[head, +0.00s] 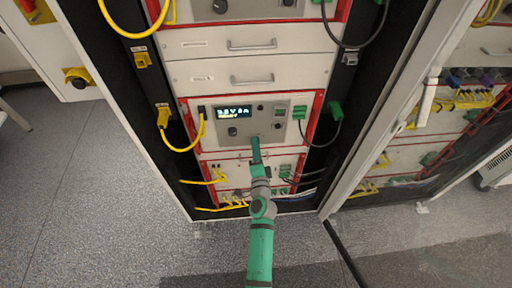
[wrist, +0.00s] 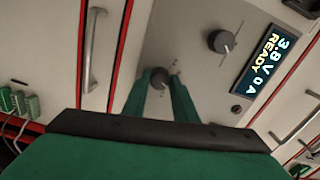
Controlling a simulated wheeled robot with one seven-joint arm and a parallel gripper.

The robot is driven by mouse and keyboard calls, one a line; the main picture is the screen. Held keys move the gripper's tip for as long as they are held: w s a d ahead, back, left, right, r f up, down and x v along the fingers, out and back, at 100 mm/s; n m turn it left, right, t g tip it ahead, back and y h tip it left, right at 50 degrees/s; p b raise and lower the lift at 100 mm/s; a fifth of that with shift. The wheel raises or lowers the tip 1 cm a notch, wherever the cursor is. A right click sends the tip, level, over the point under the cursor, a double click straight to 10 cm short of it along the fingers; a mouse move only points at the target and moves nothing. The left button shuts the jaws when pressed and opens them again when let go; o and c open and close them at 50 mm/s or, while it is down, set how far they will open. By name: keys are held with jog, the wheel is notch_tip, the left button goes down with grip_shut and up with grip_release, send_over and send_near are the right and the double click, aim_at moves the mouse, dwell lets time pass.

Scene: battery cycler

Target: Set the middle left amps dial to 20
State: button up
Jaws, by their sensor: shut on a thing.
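The middle cycler unit has a grey panel (head: 270,110) with a lit display (head: 233,112). In the wrist view the display (wrist: 268,58) reads 3.8 V, READY and 0 A. A dark dial (wrist: 160,78) sits between the fingertips of my gripper (wrist: 160,80), which is shut on it. Its pointer and scale are too small to read. A larger dial (wrist: 220,41) with a light pointer mark is free beside it; in the head view this dial (head: 232,131) is below the display. There my gripper (head: 255,142) meets the panel's lower middle and hides the held dial.
Yellow cables (head: 183,148) hang at the panel's left and dark cables (head: 322,145) at its right. Drawers with handles (head: 252,80) are above. The open glass door (head: 400,150) stands to the right. Grey floor (head: 90,190) is clear at the left.

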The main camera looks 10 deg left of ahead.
dwell(0.3)
jog(key=o, duration=1)
jog(key=shift+a, duration=0.1)
jog(key=shift+o, duration=0.2)
jog(key=v, duration=1.1)
jog(key=shift+w, duration=0.1)
